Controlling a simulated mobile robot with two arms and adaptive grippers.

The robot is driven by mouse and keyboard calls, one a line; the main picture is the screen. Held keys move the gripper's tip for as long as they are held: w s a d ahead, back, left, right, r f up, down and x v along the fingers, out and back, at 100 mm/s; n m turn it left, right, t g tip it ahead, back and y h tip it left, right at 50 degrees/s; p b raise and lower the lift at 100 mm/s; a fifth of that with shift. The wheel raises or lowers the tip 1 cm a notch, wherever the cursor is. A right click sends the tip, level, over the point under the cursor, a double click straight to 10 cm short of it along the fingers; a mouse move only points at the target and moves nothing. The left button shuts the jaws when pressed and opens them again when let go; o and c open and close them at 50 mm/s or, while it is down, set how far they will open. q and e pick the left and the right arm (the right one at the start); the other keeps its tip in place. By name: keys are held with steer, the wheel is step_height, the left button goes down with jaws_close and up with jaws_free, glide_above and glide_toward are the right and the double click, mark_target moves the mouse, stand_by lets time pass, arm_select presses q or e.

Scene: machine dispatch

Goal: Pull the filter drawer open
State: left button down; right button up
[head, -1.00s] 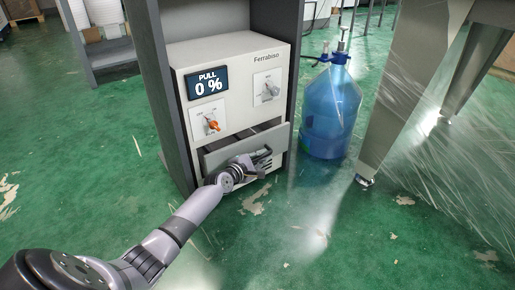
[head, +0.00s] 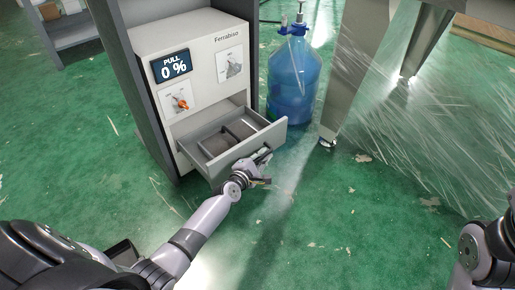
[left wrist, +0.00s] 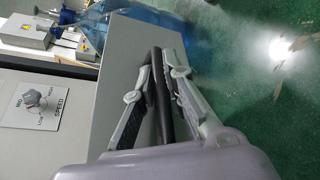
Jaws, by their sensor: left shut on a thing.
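The filter drawer (head: 272,133) stands well out of the front of the white Ferrabiso machine (head: 195,60). In the left wrist view the dark bar handle (left wrist: 160,95) lies between the two fingers of my left gripper (left wrist: 162,82), beside the grey drawer front (left wrist: 118,75). Part of my right arm shows at the right edge of the head view; its gripper is out of the picture.
The machine's display (head: 171,66) reads "PULL 0 %". An orange-handled switch (head: 180,103) and a grey knob (head: 232,67) are on its face. A blue water bottle (head: 293,85) stands right of the machine. A metal leg (head: 345,80) with clear wrap stands further right. Green floor in front is free.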

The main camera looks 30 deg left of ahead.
arm_select(q)
steer(key=shift+d, duration=0.1)
steer(key=c, duration=1.6)
jaws_free()
steer(key=shift+c, duration=0.2)
steer(key=v, duration=1.2)
